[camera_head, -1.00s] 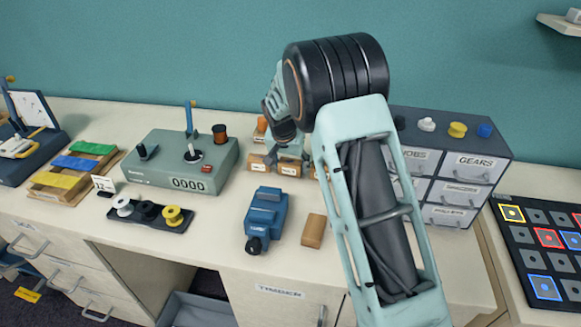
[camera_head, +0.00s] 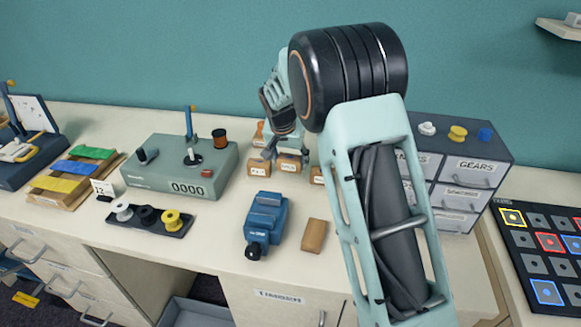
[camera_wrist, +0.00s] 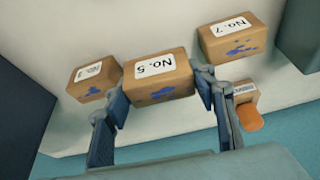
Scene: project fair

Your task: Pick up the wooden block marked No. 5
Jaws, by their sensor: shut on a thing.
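The wooden block marked No. 5 (camera_wrist: 158,72) sits between the two fingers of my gripper (camera_wrist: 161,90) in the wrist view, its label upside down. One finger presses each side, and my gripper is shut on it. In the head view the block (camera_head: 290,166) is the middle one of a row at the back of the bench, with my gripper (camera_head: 287,150) over it. I cannot tell if it is clear of the bench top. The block marked No. 7 (camera_wrist: 240,40) stands to the right in the wrist view, and another labelled block (camera_wrist: 92,82) to the left.
An orange-topped item with a label (camera_wrist: 248,117) is close to one finger. A grey counter box (camera_head: 180,170) stands left of the blocks, a blue device (camera_head: 265,217) and plain wooden block (camera_head: 314,236) in front. A drawer cabinet (camera_head: 468,150) is at the right.

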